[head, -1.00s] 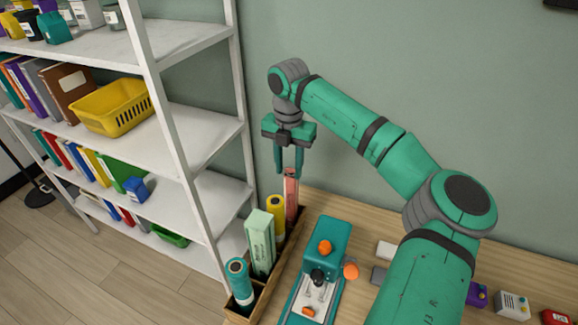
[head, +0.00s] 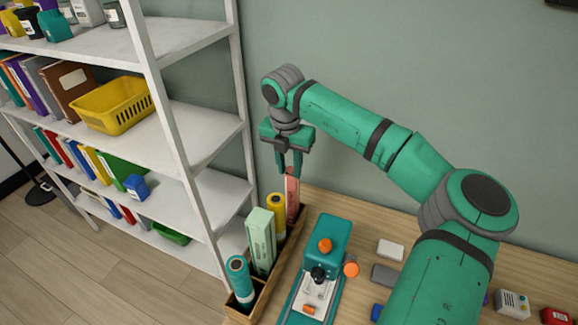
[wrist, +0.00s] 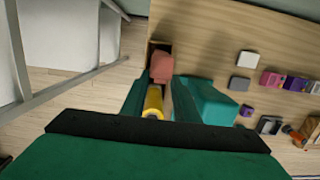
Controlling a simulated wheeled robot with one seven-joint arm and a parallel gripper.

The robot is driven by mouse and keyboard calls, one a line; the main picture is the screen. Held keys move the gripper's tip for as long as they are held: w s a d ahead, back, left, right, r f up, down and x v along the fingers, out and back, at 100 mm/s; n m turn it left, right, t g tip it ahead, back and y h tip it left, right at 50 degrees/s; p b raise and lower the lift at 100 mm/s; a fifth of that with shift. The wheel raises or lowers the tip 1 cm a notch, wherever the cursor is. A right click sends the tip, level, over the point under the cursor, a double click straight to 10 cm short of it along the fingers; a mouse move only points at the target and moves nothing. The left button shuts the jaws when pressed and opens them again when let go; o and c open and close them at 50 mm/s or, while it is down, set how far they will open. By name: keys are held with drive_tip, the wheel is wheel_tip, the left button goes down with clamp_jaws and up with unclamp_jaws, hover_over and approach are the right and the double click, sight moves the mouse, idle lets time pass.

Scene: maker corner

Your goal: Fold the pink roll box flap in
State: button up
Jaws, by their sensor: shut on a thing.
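The pink roll box (head: 292,196) stands upright at the far end of a wooden tray (head: 262,290), close to the wall. Its top also shows in the wrist view (wrist: 161,68), between my fingers. My gripper (head: 289,168) points down over the box. Its fingers are shut on the upper part of the box. The flap is too small and too covered by the fingers for me to tell whether it is folded in or standing up.
A yellow roll (head: 276,205), a pale green box (head: 261,240) and a teal roll (head: 239,278) stand in the same tray. A teal machine (head: 326,240) stands just right. A white shelf (head: 185,150) rises at left.

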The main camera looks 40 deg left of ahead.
drive_tip(key=o, duration=0.8)
drive_tip(key=shift+a, duration=0.1)
drive_tip(key=shift+c, duration=0.2)
drive_tip(key=shift+r, duration=0.1)
wheel_tip(320, 180, up, 11)
drive_tip(key=s, duration=0.1)
drive_tip(key=shift+s+f, duration=0.2)
drive_tip(key=shift+c, duration=0.3)
